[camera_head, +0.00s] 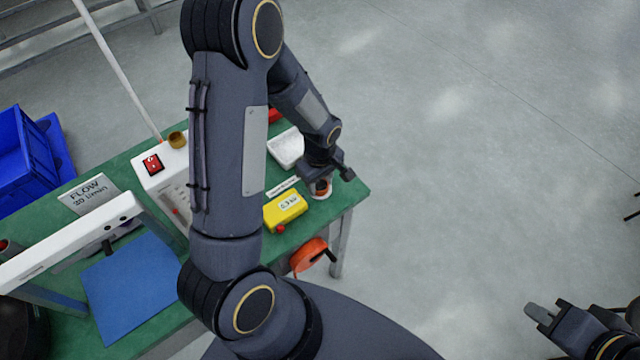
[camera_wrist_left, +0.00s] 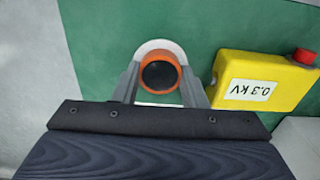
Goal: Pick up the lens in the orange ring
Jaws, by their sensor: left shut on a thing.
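The lens in the orange ring (camera_wrist_left: 160,73) is a dark round glass with an orange rim, seen from above in the left wrist view. It sits over a white round base (camera_wrist_left: 160,45) on the green table. My left gripper (camera_wrist_left: 160,80) is shut on it, one finger on each side. In the head view the same lens (camera_head: 321,187) shows small and partly covered below my left gripper (camera_head: 325,178), near the table's right corner. I cannot tell whether it is lifted off the base. My right gripper (camera_head: 545,312) is at the lower right, away from the table, its fingers not clear.
A yellow box marked 0.3 kV (camera_head: 285,210) with a red knob stands close beside the lens. A white tray (camera_head: 286,148) lies behind. An orange reel (camera_head: 309,254) hangs at the table's front edge. Blue crates (camera_head: 22,160) stand at the left. The floor right of the table is clear.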

